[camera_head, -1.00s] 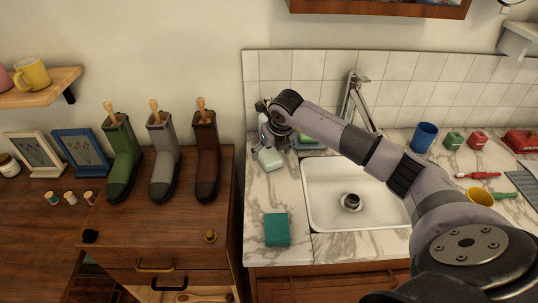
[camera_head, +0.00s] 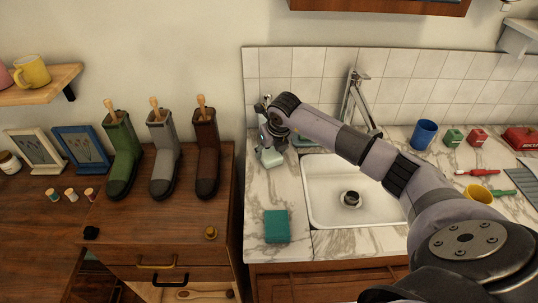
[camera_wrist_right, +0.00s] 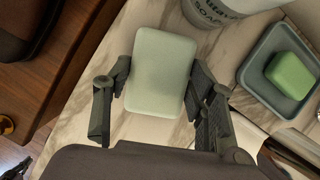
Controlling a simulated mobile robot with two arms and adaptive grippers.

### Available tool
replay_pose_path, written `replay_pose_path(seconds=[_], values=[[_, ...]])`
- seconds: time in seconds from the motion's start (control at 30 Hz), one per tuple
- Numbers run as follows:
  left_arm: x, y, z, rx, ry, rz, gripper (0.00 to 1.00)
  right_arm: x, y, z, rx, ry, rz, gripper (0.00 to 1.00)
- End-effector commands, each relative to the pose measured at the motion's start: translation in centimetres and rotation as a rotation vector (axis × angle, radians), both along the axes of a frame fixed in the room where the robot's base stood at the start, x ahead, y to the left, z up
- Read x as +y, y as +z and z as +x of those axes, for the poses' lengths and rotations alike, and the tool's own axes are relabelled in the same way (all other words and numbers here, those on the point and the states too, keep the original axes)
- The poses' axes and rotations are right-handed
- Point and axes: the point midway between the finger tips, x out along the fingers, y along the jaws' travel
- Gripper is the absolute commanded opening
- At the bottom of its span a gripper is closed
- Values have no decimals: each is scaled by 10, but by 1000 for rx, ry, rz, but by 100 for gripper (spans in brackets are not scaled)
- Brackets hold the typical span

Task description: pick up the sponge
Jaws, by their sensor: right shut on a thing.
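The pale green sponge (camera_wrist_right: 162,72), a rounded block, lies between the two fingers of my right gripper (camera_wrist_right: 161,78) in the right wrist view, with a finger against each long side. In the head view the sponge (camera_head: 271,158) shows at the back left of the marble counter, just below my right gripper (camera_head: 270,144). The fingers partly cover it there. My right gripper is shut on it. I cannot tell whether the sponge touches the counter. My left gripper is not in view.
A soap bottle (camera_wrist_right: 212,12) and a grey dish (camera_wrist_right: 262,88) with green soap (camera_wrist_right: 290,72) stand close by. A teal block (camera_head: 276,227) lies at the counter's front left. The sink (camera_head: 335,205) is to the right. Boots (camera_head: 163,160) stand on the wooden cabinet to the left.

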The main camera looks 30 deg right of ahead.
Motion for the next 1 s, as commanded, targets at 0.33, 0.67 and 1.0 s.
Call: replay_pose_path(seconds=[0.33,0.67,1.0], values=[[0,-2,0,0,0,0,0,0,1,0,-1,0,0,32],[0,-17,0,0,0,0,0,1,33,-2,-7,0,-2,32],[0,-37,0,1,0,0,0,20,67,-34,1,5,-3,32]])
